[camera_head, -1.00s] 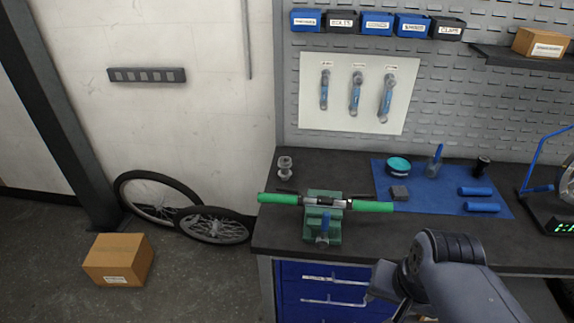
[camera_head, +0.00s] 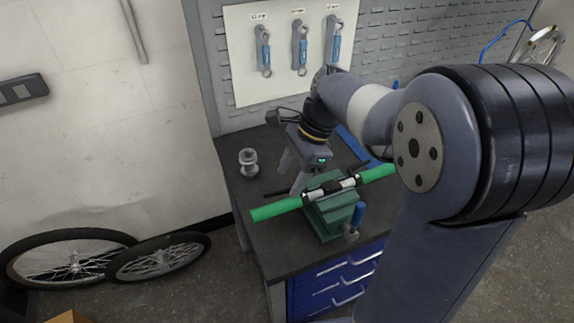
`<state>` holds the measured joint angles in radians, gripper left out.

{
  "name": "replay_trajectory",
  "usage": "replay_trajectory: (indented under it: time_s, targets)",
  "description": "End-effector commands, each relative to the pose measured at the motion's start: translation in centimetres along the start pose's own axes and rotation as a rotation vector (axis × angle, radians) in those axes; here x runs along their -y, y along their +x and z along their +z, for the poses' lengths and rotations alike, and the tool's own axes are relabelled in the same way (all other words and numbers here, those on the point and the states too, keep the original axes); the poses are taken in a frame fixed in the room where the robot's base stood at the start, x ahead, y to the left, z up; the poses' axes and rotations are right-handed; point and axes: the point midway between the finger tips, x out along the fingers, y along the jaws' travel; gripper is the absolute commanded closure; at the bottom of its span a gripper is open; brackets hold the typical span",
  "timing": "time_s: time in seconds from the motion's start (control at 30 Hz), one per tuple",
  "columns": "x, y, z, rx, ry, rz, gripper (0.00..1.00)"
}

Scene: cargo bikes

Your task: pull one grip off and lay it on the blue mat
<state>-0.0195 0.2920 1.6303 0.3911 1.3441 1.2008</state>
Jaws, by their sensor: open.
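A bar (camera_head: 318,194) with a green grip at each end is clamped in a green vise (camera_head: 333,217) on the bench. The left grip (camera_head: 275,210) sticks out past the vise and is in clear view. The right grip (camera_head: 377,173) is partly hidden behind my arm. My gripper (camera_head: 290,182) is open and empty, fingers pointing down, just behind the bar near the left grip's inner end. I cannot tell whether a finger touches the bar. The blue mat (camera_head: 353,144) shows only as a strip behind my arm; the rest is hidden.
A metal spool-like part (camera_head: 248,162) stands on the bench left of my gripper. The vise handle (camera_head: 355,222) juts out at the front. Wrenches (camera_head: 300,47) hang on the back panel. Wheels (camera_head: 158,256) lean on the wall at left.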

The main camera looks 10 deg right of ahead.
Motion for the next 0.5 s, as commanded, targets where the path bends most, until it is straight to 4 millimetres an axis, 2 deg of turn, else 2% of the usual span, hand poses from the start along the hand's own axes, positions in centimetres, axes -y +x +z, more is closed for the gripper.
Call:
replay_trajectory:
  time_s: [0.3,0.5]
  targets:
    - [-0.1,5.8,0.0,0.0,-0.003,0.005,0.47]
    - [-0.1,8.3,0.0,-0.001,-0.003,0.003,0.47]
